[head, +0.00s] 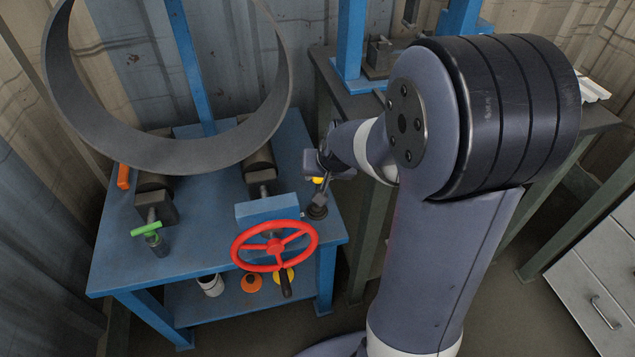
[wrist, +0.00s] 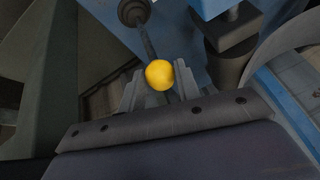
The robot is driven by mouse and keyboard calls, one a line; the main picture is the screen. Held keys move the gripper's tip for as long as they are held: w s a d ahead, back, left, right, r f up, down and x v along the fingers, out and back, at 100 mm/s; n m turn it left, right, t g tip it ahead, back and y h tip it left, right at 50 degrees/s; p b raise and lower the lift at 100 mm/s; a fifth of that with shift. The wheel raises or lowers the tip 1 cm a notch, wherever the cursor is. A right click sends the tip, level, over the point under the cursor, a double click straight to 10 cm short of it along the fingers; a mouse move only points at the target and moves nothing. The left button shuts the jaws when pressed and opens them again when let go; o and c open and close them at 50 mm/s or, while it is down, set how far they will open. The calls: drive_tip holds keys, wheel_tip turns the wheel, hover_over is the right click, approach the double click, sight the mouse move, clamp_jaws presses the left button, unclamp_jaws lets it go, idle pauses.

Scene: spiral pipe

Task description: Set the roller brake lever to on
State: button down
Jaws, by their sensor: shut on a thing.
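The roller brake lever has a yellow ball knob (wrist: 159,74) on a thin dark rod (wrist: 145,38) rising from a round dark base. In the head view the yellow knob (head: 318,180) shows at the right side of the blue bench, above its dark base (head: 317,211). My gripper (wrist: 158,88) is shut on the yellow knob, with one finger on each side of it. In the head view my gripper (head: 328,172) partly hides the lever. I cannot read any on or off marking.
The blue bench (head: 110,258) carries rollers and a large grey pipe ring (head: 165,155). A red handwheel (head: 275,245) is at its front, and a green handle (head: 146,229) is at the left. A dark table (head: 340,100) stands behind my arm. Grey drawers (head: 590,285) stand at right.

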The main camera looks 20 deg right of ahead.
drive_tip(key=s+f+t+b, duration=0.2)
drive_tip(key=s+b, duration=0.4)
drive_tip(key=b, duration=0.4)
drive_tip(key=shift+t, duration=0.5)
drive_tip(key=shift+f, duration=0.15)
drive_tip(key=c, duration=1.1)
unclamp_jaws()
drive_tip(key=shift+o, duration=0.2)
drive_tip(key=shift+r, duration=0.2)
